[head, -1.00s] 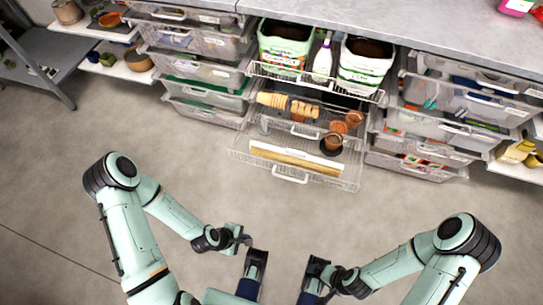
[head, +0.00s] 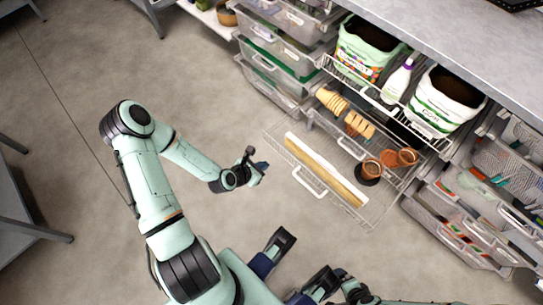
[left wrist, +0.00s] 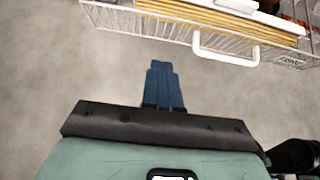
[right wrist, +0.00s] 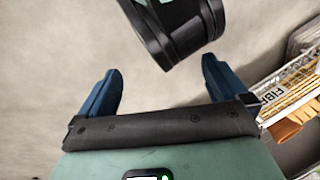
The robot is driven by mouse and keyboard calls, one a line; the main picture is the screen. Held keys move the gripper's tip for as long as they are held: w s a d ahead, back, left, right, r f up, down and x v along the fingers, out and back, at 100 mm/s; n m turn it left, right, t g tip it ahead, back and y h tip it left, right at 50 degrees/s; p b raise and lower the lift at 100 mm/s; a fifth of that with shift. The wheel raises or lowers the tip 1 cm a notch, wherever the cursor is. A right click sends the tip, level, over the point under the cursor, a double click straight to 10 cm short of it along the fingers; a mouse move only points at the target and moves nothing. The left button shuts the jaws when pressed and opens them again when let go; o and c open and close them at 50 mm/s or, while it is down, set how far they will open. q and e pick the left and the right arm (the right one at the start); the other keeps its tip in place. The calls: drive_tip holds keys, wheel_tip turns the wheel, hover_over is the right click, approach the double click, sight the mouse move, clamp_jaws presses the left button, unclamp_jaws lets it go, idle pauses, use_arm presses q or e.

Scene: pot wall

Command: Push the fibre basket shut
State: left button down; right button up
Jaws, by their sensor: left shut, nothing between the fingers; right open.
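The lowest wire basket (head: 368,219) is pulled far out past the baskets above it. It has a white front handle (head: 309,183) and holds a flat yellow-tan stack with a white strip. In the right wrist view, a label (right wrist: 259,97) reading "FIBR" shows beside yellow strips; I take this to be the same basket. My left gripper (head: 262,166) is shut and empty, left of the basket front and apart from it. In the left wrist view, its fingers (left wrist: 160,66) point toward the basket front, below the handle. My right gripper (right wrist: 160,68) is open and empty, left of the basket.
Wire baskets above are also pulled out, one with soil bags (head: 447,98). Terracotta pots (head: 399,158) and tan pots (head: 345,112) sit near the lowest basket's back. Clear plastic drawers (head: 275,70) flank both sides.

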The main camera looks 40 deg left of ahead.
sight(287, 154)
use_arm(q)
drive_tip(key=b+x, duration=0.1)
drive_tip(key=x, duration=0.2)
drive_tip(key=w+r+b+x, duration=0.1)
drive_tip(key=x, duration=0.3)
drive_tip(key=b+x, duration=0.2)
drive_tip(key=x, duration=0.1)
drive_tip(key=shift+w, duration=0.4)
drive_tip(key=shift+w+d, duration=0.1)
drive_tip(key=shift+w, duration=0.4)
drive_tip(key=shift+r, duration=0.1)
use_arm(e)
drive_tip(key=d+f, duration=0.3)
drive_tip(key=f, duration=0.4)
drive_tip(key=shift+w+m+h, duration=0.3)
drive_tip(key=shift+w, duration=0.1)
drive_tip(key=shift+r, duration=0.1)
